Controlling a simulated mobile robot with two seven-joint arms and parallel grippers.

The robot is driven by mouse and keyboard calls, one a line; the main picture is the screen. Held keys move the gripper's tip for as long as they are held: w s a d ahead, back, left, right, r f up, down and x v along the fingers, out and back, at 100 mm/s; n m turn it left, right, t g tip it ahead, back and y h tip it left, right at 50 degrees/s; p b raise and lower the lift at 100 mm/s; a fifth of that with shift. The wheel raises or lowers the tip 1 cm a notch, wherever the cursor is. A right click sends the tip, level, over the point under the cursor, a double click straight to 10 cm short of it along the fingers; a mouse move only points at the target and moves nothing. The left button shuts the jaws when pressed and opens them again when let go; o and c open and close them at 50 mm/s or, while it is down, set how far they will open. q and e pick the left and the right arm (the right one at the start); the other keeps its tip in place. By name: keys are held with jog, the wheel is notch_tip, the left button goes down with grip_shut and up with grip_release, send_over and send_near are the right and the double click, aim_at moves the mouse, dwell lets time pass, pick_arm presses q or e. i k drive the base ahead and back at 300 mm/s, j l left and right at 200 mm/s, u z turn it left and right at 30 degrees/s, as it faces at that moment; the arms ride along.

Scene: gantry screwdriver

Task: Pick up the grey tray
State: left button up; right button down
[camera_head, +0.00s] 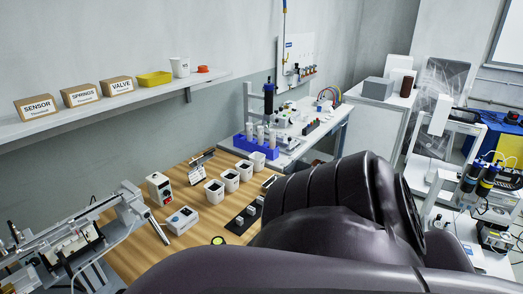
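A grey box-like thing (378,88) sits on a white cabinet at the back right. My large dark arm fills the lower middle and right and hides much of the table's right side. Neither gripper is in view.
Metal equipment (75,240) stands at left. A wall shelf (130,103) carries labelled boxes. A lab bench (310,140) stands behind.

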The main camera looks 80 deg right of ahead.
aim_at(266, 185)
jog(key=z, duration=2.65)
jog(key=u, duration=0.6)
jog(key=l+u, duration=0.15)
jog(key=u, duration=0.2)
jog(key=i+l+u, duration=0.1)
jog(key=u, duration=0.3)
jog(key=l+u, duration=1.05)
jog(key=l, duration=0.25)
jog(key=k+l+u, duration=0.15)
jog(key=l, duration=0.2)
jog(key=k+l+u, duration=0.1)
jog(key=l, duration=0.25)
jog(key=k+l+u, duration=0.1)
jog(key=l, duration=0.25)
jog(key=k+l+u, duration=0.15)
jog(key=l, duration=0.2)
